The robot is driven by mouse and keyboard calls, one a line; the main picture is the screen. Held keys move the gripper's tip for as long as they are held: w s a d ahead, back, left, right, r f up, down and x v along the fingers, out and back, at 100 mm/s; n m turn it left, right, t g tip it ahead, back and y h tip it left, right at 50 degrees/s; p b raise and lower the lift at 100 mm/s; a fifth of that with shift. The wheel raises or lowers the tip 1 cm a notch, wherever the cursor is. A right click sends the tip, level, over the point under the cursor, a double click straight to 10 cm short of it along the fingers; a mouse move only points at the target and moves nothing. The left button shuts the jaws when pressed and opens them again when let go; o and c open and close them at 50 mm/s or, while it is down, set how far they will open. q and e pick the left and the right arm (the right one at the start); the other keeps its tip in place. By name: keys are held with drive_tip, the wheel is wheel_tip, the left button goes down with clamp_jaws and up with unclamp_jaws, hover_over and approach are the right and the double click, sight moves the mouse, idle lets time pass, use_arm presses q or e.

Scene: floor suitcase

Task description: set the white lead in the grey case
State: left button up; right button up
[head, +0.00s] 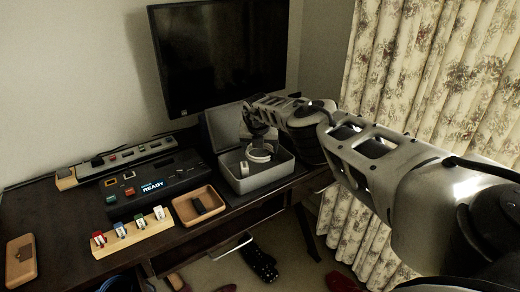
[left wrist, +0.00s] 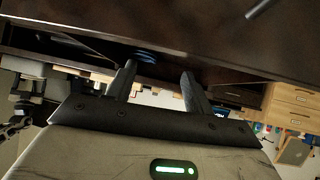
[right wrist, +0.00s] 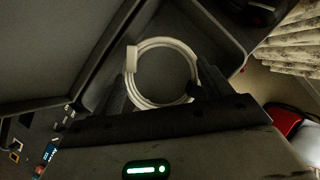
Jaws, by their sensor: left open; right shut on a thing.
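The white lead (head: 259,156) is a coiled loop with a white plug end, over the open grey case (head: 266,183) in the head view. In the right wrist view the coil (right wrist: 146,102) lies between the fingers of my right gripper (right wrist: 160,88). That gripper (head: 262,143) is shut on the lead, at the case's opening. Whether the lead touches the case floor I cannot tell. The case lid stands raised at the back. My left gripper (left wrist: 158,85) is open and empty in the left wrist view, near a dark table edge; the head view does not show it.
The case stands on the right of a dark desk (head: 60,215), below a black screen (head: 222,55). Floral curtains (head: 430,80) hang at right.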

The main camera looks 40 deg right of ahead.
drive_tip(key=shift+f, duration=0.3)
use_arm(q)
drive_tip(key=shift+d+f+b, duration=0.1)
drive_tip(key=shift+f+b, duration=0.25)
drive_tip(key=shift+b, duration=0.25)
use_arm(e)
drive_tip(key=shift+f, duration=0.35)
use_arm(q)
drive_tip(key=shift+r, duration=0.1)
